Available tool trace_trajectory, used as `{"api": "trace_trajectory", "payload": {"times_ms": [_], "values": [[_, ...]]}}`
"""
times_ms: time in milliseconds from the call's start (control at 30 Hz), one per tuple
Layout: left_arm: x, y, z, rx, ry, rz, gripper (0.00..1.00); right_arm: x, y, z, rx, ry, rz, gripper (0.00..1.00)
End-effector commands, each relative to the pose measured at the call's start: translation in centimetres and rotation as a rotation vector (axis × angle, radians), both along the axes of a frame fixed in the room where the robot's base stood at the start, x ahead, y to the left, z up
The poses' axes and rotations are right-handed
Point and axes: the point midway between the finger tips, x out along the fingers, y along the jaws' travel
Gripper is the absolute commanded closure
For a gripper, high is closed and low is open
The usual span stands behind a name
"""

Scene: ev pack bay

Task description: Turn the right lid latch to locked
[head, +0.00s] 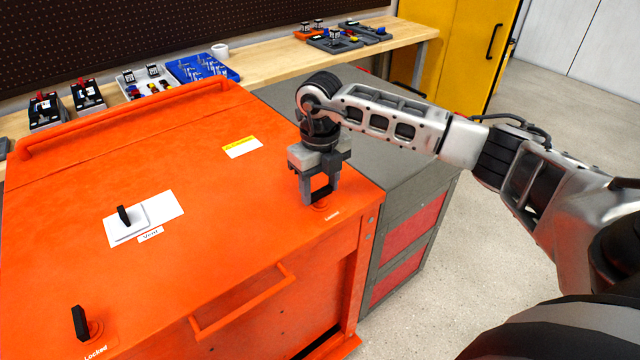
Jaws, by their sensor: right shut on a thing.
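The right lid latch (320,208) sits near the front right corner of the orange lid (220,185). Only its round orange base shows; its handle is hidden by the gripper. My right gripper (318,198) points straight down over it and is shut on the latch handle. A small white label (332,215) lies just in front of the base; its word is too small to read surely. The left lid latch (80,323) has a black upright handle and a label reading "Locked" at the front left. My left gripper is not in view.
A black knob (124,215) on a white plate marked "Vent" stands mid-lid. An orange bar handle (245,298) juts from the front, another rail (120,118) runs along the back. A grey cabinet (400,190) adjoins on the right. A wooden bench (290,55) with trays is behind.

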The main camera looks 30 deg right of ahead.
Motion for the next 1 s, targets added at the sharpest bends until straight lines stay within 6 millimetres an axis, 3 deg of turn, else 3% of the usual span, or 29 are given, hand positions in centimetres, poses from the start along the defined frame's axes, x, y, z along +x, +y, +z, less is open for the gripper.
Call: {"api": "trace_trajectory", "payload": {"times_ms": [300, 333, 400, 767, 1000], "values": [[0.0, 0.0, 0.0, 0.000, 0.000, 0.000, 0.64, 0.1, 0.0, 0.1, 0.000, -0.003, -0.007, 0.72], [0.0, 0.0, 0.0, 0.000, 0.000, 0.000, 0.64, 0.1, 0.0, 0.1, 0.000, -0.003, -0.007, 0.41], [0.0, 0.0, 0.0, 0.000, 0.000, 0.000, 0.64, 0.1, 0.0, 0.1, 0.000, -0.002, -0.006, 0.27], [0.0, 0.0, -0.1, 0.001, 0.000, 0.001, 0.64, 0.1, 0.0, 0.6, 0.000, -0.003, -0.004, 0.27], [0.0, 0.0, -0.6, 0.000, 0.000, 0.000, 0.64, 0.2, 0.0, 4.9, 0.002, -0.009, -0.003, 0.27]]}}
